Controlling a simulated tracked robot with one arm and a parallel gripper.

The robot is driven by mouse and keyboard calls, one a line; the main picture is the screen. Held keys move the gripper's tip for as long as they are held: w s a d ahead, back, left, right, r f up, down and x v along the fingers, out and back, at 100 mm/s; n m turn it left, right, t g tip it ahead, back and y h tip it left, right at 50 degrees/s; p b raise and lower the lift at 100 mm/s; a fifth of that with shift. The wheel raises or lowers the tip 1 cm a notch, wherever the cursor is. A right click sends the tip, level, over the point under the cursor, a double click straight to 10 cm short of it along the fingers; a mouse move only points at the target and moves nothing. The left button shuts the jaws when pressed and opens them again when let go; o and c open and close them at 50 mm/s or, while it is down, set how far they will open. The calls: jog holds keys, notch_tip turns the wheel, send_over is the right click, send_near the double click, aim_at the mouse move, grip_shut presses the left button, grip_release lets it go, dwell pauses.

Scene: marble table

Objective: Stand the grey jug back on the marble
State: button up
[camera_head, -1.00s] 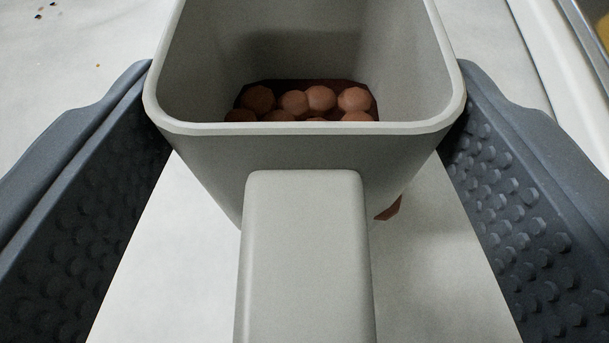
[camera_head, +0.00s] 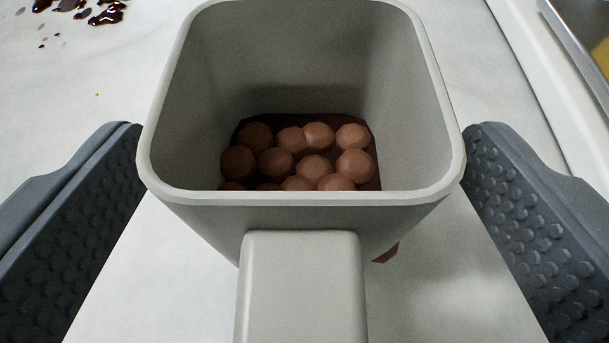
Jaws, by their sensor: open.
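The grey jug (camera_head: 300,215) stands upright on the pale marble (camera_head: 160,290), seen from above and behind its handle (camera_head: 302,285). Its open top faces up toward the camera. Several brown round pieces (camera_head: 315,167) lie in a dark patch at its bottom. My gripper (camera_head: 303,145) is open, with one textured dark finger on each side of the jug. Gaps show beside both fingers, which seem clear of the walls. The underside of the jug is hidden.
A dark, glossy spill (camera_head: 105,12) with small specks lies on the marble at the upper left. A small brown bit (camera_head: 386,254) shows beside the jug's lower right. A pale ledge and metal-edged tray (camera_head: 580,50) lie at the upper right.

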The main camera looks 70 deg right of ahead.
jog(key=p+v, duration=0.1)
jog(key=v, duration=1.2)
jog(key=shift+w+a, duration=0.3)
jog(key=shift+a, duration=0.25)
jog(key=w+a+r+n+t+y, duration=0.1)
jog(key=w+a+r+t+y, duration=0.15)
jog(key=w+r, duration=0.35)
jog(key=w+a+r+n+t+y, duration=0.1)
jog(key=w+a+r+t, duration=0.3)
jog(key=r, duration=0.3)
jog(key=w+a+r+n+t+y, duration=0.1)
jog(key=a+r+n+t+y, duration=0.1)
jog(key=a+r, duration=0.55)
jog(key=a+r+n+t+y, duration=0.2)
jog(key=a+r+t+y, duration=0.15)
jog(key=r, duration=0.65)
jog(key=s+a+r+n+y, duration=0.25)
jog(key=s+a+r, duration=0.25)
jog(key=r, duration=0.3)
jog(key=s+a+r+n+y, duration=0.2)
jog(key=s+a+r+n, duration=0.25)
jog(key=r, duration=0.25)
jog(key=s+r+n+g, duration=0.1)
jog(key=s+r, duration=0.5)
jog(key=s, duration=0.7)
jog(key=shift+r+h, duration=0.2)
jog(key=shift+h, duration=0.25)
jog(key=shift+a, duration=0.1)
